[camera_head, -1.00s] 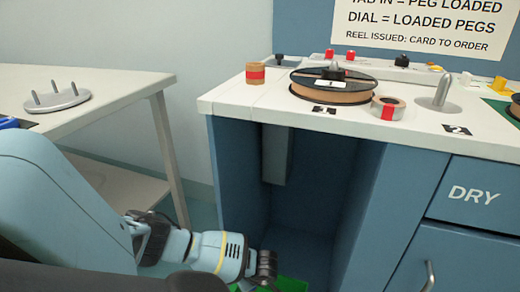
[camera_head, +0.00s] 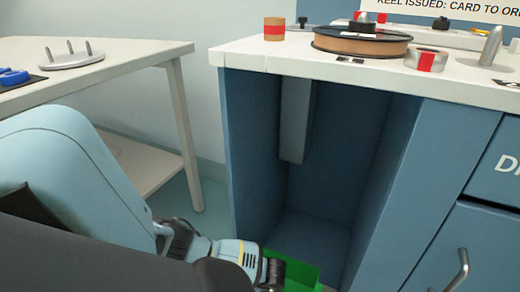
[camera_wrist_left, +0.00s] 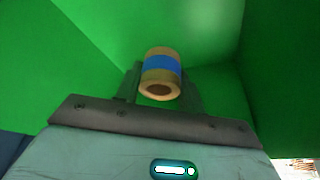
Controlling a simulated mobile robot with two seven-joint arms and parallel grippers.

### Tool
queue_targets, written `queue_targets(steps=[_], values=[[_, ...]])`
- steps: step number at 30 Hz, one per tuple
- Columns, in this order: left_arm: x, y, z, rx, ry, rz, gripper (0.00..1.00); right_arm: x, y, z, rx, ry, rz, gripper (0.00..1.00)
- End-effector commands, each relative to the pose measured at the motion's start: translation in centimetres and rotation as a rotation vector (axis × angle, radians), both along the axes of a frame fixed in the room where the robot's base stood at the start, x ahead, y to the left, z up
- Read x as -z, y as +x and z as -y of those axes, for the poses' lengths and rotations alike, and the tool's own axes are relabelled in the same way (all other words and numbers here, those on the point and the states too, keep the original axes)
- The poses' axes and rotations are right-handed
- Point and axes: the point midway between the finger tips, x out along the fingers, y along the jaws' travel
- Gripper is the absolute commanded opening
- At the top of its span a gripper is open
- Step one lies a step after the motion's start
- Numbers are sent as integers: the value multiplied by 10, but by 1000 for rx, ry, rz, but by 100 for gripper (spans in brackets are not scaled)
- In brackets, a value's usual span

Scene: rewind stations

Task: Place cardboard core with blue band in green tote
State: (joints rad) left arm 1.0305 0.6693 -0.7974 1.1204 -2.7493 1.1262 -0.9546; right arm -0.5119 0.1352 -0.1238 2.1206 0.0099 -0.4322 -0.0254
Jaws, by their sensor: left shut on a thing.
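The cardboard core with blue band (camera_wrist_left: 161,72) sits between the fingers of my left gripper (camera_wrist_left: 160,86) in the left wrist view. The gripper is shut on it. Green walls of the tote (camera_wrist_left: 215,30) surround the core and fingers; whether the core touches the tote's floor I cannot tell. In the head view the green tote (camera_head: 302,272) shows partly at the bottom edge, low in front of the cabinet opening. My left wrist (camera_head: 250,262) reaches down to it there, and the core is hidden. My right gripper is not in view.
A white table (camera_head: 110,62) at left carries a pegged plate (camera_head: 72,60). Blue cabinet walls flank the opening.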

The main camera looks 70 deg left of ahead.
Motion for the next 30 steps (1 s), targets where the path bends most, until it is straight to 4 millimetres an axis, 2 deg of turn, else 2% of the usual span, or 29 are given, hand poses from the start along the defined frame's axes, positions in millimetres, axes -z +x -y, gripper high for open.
queue_targets(steps=[1,4,16,17,21,30], values=[[11,0,0,-2,1,-2,17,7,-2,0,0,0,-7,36],[22,0,0,-2,0,-1,17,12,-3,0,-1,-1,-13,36],[26,0,0,0,1,-1,17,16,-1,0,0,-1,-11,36],[25,0,0,0,1,-1,42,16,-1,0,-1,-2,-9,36],[25,0,0,0,1,-1,60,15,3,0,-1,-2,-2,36],[24,0,0,0,1,-1,60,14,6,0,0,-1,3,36]])
